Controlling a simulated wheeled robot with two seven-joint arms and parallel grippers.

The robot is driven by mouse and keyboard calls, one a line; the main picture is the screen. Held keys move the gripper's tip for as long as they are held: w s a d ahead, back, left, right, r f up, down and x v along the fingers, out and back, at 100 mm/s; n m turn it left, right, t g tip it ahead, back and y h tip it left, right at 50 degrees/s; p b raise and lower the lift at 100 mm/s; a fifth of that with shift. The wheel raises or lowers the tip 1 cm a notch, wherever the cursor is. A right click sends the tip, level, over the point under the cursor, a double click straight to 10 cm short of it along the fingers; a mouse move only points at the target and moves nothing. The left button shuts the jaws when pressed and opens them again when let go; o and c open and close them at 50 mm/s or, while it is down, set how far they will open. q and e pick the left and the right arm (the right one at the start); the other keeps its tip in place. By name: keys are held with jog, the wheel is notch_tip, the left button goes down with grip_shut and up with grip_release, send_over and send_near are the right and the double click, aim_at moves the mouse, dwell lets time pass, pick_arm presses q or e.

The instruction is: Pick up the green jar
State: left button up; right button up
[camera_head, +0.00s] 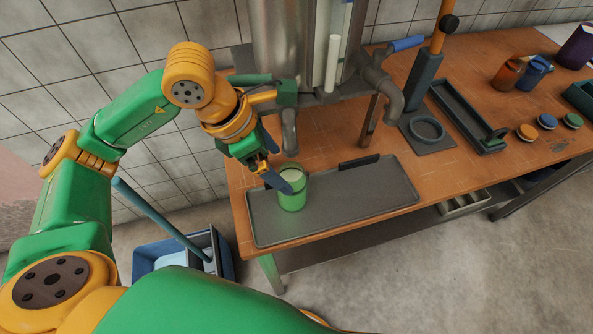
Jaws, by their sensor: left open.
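The green jar (292,198) stands upright on a dark grey tray (355,203) near the left front of the wooden table. It looks filled with something pale near its top. My left gripper (281,180) is open at the jar's upper left, with its fingers pointing down and toward the picture's right. One dark blue finger overlaps the jar's rim in the picture. I cannot tell whether it touches the jar. My right gripper is not in view.
A metal tank (290,45) with a spout stands behind the tray. A dark press stand (425,80) and a long dark tray (467,115) are to the right. Orange (508,72) and blue (536,70) cups stand farther right. A blue bucket (155,262) is on the floor at left.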

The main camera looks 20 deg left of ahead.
aim_at(287, 178)
pick_arm(q)
jog(key=f, duration=0.1)
jog(key=d+f, duration=0.1)
jog(key=f+p, duration=0.1)
jog(key=shift+s+d+f, duration=0.35)
jog(key=shift+d, duration=0.05)
jog(key=shift+w+f, duration=0.3)
jog(key=shift+w, duration=0.05)
jog(key=shift+s, duration=0.1)
jog(key=c, duration=1.2)
grip_shut()
